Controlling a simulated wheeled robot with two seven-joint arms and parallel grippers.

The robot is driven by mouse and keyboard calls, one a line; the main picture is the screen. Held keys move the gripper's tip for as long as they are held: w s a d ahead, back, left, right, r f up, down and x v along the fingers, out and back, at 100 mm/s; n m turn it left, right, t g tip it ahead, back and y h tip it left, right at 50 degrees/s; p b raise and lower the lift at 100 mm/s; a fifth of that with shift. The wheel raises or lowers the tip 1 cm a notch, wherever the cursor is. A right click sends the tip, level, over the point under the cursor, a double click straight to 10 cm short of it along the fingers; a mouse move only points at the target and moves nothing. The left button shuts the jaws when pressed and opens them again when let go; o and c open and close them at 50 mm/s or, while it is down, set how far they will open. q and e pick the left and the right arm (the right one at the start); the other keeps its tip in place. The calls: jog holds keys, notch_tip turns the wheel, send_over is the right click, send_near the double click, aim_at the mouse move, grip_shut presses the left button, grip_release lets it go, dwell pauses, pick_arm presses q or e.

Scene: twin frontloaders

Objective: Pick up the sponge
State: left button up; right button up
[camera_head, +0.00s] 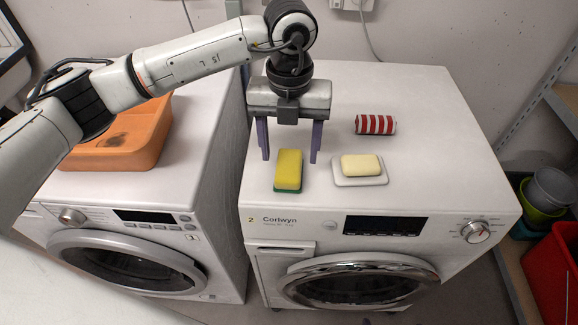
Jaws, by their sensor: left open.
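The sponge (289,169), yellow on top with a green underside, lies on top of the right washing machine (425,125), near its front left. My left gripper (289,157) is open and empty, with its two purple fingers pointing down. In the picture its fingertips show at either side of the sponge's far end; I cannot tell how high above the machine top they are. My right gripper is not in view.
A pale soap bar on a white dish (345,180) lies right of the sponge. A red-and-white striped roll (375,124) lies behind it. An orange tub (150,150) stands on the left washer. The right machine's right side is clear.

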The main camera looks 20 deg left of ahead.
aim_at(289, 164)
pick_arm(q)
jog(key=shift+s+f+p, duration=0.1)
jog(key=shift+f+p, duration=0.2)
jog(key=shift+f, duration=1.7)
jog(key=c, duration=1.1)
jog(key=shift+r, duration=0.1)
notch_tip(289, 164, up, 10)
jog(key=b, duration=0.1)
jog(key=shift+o, duration=0.9)
jog(key=shift+c, duration=0.5)
